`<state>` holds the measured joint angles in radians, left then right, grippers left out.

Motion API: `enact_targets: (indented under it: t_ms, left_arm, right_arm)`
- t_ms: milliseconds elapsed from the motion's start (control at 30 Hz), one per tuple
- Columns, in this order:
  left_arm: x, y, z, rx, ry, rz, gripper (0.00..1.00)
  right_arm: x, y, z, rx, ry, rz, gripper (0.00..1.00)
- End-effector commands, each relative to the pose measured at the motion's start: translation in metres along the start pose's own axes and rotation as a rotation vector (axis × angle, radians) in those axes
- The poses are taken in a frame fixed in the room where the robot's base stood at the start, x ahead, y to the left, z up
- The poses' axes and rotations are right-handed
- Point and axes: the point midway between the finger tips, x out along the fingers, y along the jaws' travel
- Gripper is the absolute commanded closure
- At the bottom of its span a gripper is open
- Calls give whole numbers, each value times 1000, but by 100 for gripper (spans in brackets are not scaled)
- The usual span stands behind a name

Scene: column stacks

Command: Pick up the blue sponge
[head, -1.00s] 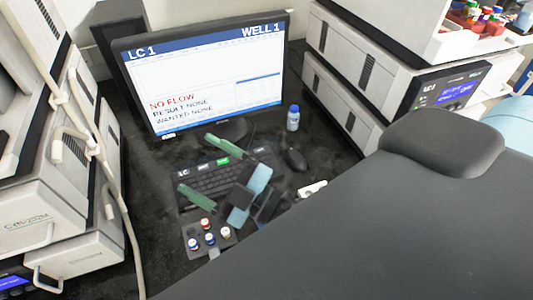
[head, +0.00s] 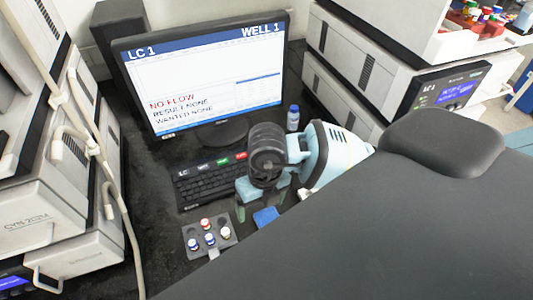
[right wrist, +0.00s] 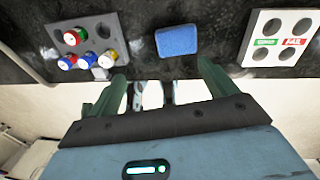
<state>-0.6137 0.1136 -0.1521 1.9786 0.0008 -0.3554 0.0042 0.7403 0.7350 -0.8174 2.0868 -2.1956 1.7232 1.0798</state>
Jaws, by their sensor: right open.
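The blue sponge (head: 265,217) lies on the dark bench, right of the vial rack and partly hidden by my right arm and body in the head view. In the right wrist view the whole sponge (right wrist: 177,41) shows as a flat blue block. My right gripper (head: 259,208) points down just beside the sponge, with green fingers spread. In the right wrist view the open, empty gripper (right wrist: 162,72) has the sponge ahead of its fingertips, in line with the gap between them. My left gripper is not in view.
A grey rack (head: 190,238) holds several capped vials left of the sponge. A white holder (right wrist: 246,42) with green and red labels is on the other side. A keyboard (head: 190,184), monitor (head: 215,75) and blue-capped bottle (head: 293,118) stand behind. Instrument stacks flank the bench.

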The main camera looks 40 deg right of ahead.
Motion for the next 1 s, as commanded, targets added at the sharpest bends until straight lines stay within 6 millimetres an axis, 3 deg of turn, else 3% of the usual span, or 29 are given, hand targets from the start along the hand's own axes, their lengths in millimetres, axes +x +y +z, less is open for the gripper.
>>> enact_targets:
  t_ms: [133,367,600,800,1000]
  left_arm:
    - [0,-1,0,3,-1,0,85]
    - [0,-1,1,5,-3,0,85]
    - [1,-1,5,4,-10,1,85]
    - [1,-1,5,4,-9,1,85]
    - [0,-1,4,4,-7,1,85]
  right_arm:
    - [-5,-20,8,31,-22,-95,15]
    - [-1,-22,8,34,-21,-105,15]
    - [21,-24,8,33,-19,-102,15]
    - [26,-24,9,33,-21,-102,15]
    - [54,-26,8,33,-18,-103,15]
